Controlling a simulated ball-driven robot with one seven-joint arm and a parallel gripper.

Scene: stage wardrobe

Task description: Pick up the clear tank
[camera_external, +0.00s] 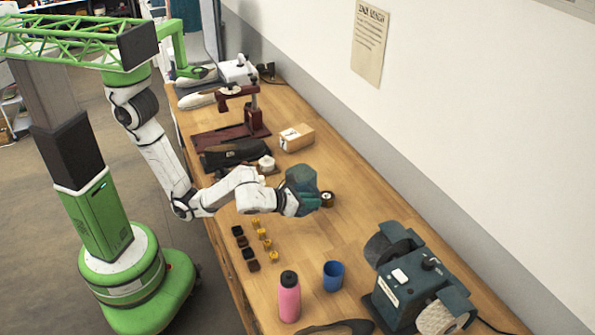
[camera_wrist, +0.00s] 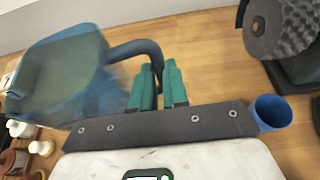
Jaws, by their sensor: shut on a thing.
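The clear tank (camera_wrist: 62,72) is a see-through bluish vessel with a dark curved handle, large at the left of the wrist view. My gripper (camera_wrist: 159,72) has green fingers, shut on the handle at the tank's right side. In the external view the tank (camera_external: 303,178) shows as a dark blue-teal shape at the end of my arm, over the middle of the workbench. My fingers are hard to make out there. Whether the tank's bottom touches the bench cannot be told.
On the wooden workbench (camera_external: 350,232), a small dark roll (camera_external: 327,199) is beside the tank. Several small black and yellow pieces, a pink bottle (camera_external: 289,297), a blue cup (camera_external: 333,275) and a grinding machine (camera_external: 415,287) are nearer the front. A cardboard box (camera_external: 297,137) is behind.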

